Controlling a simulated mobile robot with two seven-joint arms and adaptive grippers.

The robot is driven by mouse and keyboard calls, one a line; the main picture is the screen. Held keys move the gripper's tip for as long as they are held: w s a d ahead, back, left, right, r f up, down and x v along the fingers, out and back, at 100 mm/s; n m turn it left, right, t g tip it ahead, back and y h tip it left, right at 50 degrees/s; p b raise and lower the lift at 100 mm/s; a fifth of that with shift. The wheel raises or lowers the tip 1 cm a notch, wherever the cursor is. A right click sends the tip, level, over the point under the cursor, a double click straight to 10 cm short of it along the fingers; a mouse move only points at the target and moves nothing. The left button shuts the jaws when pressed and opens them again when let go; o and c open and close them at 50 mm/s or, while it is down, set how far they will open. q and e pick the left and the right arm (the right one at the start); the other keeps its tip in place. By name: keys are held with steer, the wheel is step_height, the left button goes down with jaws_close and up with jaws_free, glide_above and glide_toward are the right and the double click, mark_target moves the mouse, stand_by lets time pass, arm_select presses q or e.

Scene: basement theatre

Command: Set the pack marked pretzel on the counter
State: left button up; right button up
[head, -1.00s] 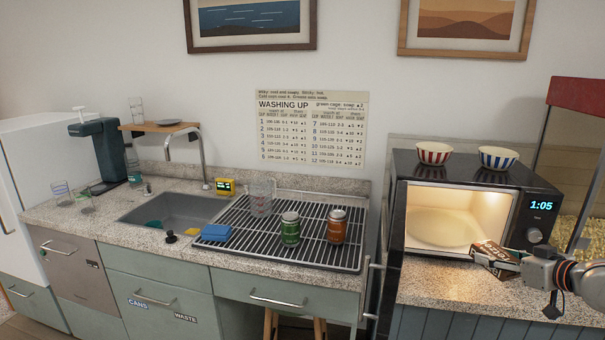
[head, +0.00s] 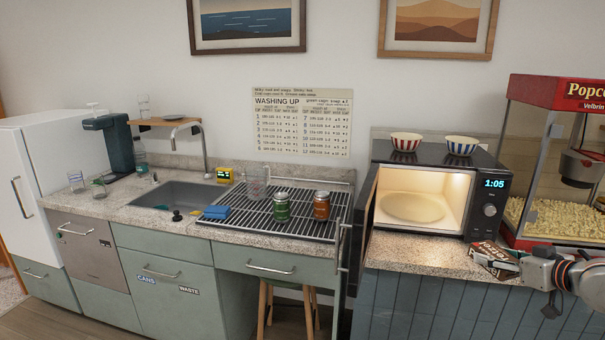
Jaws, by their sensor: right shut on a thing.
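The pack marked pretzel (head: 490,255) is dark with a pale and reddish label, at the right in the head view. My right gripper (head: 512,262) is shut on it, and the jaws hide its right end. The pack is tilted over the front part of the speckled counter (head: 425,257), in front of the microwave's right side. I cannot tell whether it touches the counter. My left gripper is not in view.
The microwave (head: 486,210) stands open and lit, its door (head: 366,205) swung forward, with two striped bowls on top. A popcorn machine (head: 540,160) stands right. The drying rack (head: 262,217) holds two cans and a jug. Counter in front of the microwave is clear.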

steer(key=shift+s+a, duration=0.1)
steer(key=shift+s, duration=0.15)
steer(key=s+a+f+n+y, duration=0.1)
steer(key=s+a, duration=0.1)
steer(key=a, duration=1)
steer(key=s+a+n+y, duration=0.1)
steer(key=s+a, duration=0.1)
steer(key=a, duration=0.9)
steer(key=s+a+r+m+h, duration=0.2)
steer(key=s+a+r, duration=0.1)
steer(key=r, duration=0.4)
steer(key=s+a+r+m+h, duration=0.2)
steer(key=s+a+r, duration=0.1)
steer(key=r, duration=0.4)
steer(key=shift+s+a, duration=0.25)
steer(key=shift+s, duration=0.35)
steer(key=shift+f, duration=0.1)
